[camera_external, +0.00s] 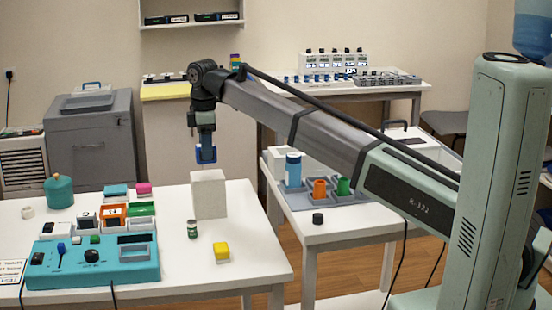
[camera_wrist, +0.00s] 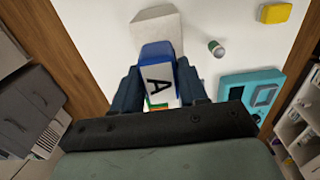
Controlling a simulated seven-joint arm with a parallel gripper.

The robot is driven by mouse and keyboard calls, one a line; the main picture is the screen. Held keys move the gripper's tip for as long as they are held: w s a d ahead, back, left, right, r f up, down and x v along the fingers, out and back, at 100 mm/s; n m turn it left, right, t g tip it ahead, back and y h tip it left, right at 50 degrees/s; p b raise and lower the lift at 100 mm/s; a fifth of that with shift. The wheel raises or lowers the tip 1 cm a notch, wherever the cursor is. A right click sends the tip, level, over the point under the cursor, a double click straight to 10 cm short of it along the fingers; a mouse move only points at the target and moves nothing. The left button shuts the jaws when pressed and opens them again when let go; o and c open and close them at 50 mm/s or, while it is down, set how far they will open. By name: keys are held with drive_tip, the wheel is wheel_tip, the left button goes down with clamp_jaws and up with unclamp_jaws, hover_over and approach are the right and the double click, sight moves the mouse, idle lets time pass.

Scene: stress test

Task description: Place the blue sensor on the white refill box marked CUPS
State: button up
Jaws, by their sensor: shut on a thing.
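My gripper (camera_external: 205,140) is shut on the blue sensor (camera_external: 206,155), just above the white box (camera_external: 208,194) on the white table. In the wrist view my gripper (camera_wrist: 158,75) has its two fingers on either side of the sensor (camera_wrist: 154,50), which has a blue end and a pale face with a black letter A. The white box (camera_wrist: 160,22) lies just beyond the sensor's blue end there, partly covered by it. No CUPS marking can be read on the box in either view. I cannot tell whether sensor and box touch.
A small green can (camera_external: 192,230) and a yellow block (camera_external: 221,251) stand near the box. A side table (camera_external: 320,228) holds a tray of cups. Bare tabletop lies right of the box.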

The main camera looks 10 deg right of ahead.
drive_tip(key=shift+f, duration=1.7)
drive_tip(key=shift+f, duration=0.1)
drive_tip(key=o, duration=1.1)
wheel_tip(320, 180, up, 12)
drive_tip(key=shift+r, duration=0.1)
